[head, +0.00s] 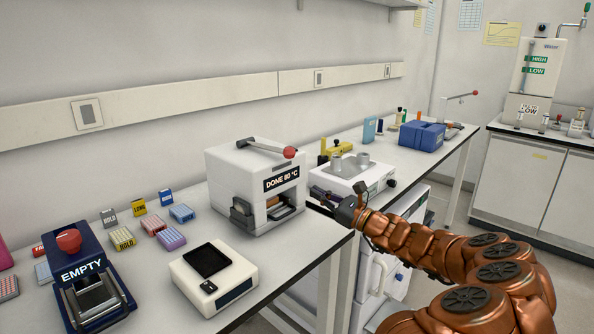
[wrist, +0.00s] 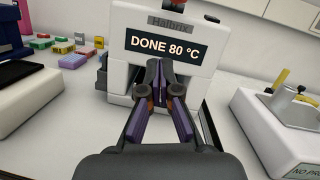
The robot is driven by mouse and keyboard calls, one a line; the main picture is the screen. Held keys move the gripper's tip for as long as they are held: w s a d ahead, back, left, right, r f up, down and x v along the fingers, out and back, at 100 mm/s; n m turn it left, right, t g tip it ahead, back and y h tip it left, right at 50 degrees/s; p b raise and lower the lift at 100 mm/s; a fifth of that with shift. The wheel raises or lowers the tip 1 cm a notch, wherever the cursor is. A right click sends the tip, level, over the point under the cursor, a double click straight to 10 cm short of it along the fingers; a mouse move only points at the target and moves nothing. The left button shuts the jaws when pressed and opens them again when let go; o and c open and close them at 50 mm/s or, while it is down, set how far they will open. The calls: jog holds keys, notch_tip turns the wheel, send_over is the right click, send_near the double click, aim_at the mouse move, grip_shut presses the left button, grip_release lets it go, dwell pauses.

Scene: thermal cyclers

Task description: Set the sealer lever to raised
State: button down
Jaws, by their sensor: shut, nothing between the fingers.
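The sealer (head: 225,166) is a white box on the near bench with a display reading "DONE 80 °C"; it also fills the top of the wrist view (wrist: 118,22). Its grey lever (head: 262,146) lies nearly flat along the top, with the red knob (head: 290,152) at the front edge above the display. In the wrist view only a bit of red knob (wrist: 178,3) shows at the top edge. My gripper (head: 318,194) is in front of and below the knob, by the sealer's lower front. In the wrist view its fingertips (wrist: 159,70) are together and empty.
A white balance-like device (head: 215,285) and a dark blue "EMPTY" unit (head: 66,258) stand left of the sealer, with several small coloured blocks behind. A white device with round knobs (head: 352,172) stands right of it. A narrow gap separates the benches.

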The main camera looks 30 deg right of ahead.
jog(key=shift+s+d+f+m+t+h, duration=0.15)
jog(key=shift+d+f+m+h, duration=0.15)
jog(key=shift+d, duration=0.3)
jog(key=shift+s+d+f+m+t+h, duration=0.1)
jog(key=shift+d+f+m+t+h, duration=0.15)
jog(key=shift+d, duration=0.35)
jog(key=shift+r, duration=0.15)
jog(key=p+x, duration=0.2)
jog(key=x, duration=0.8)
jog(key=shift+w+a, duration=0.1)
jog(key=shift+a, duration=0.05)
notch_tip(320, 180, up, 2)
jog(key=shift+a+r+p, duration=0.15)
jog(key=shift+r+p, duration=0.1)
jog(key=shift+p, duration=0.2)
jog(key=shift+a+r, duration=0.2)
jog(key=shift+r, duration=0.45)
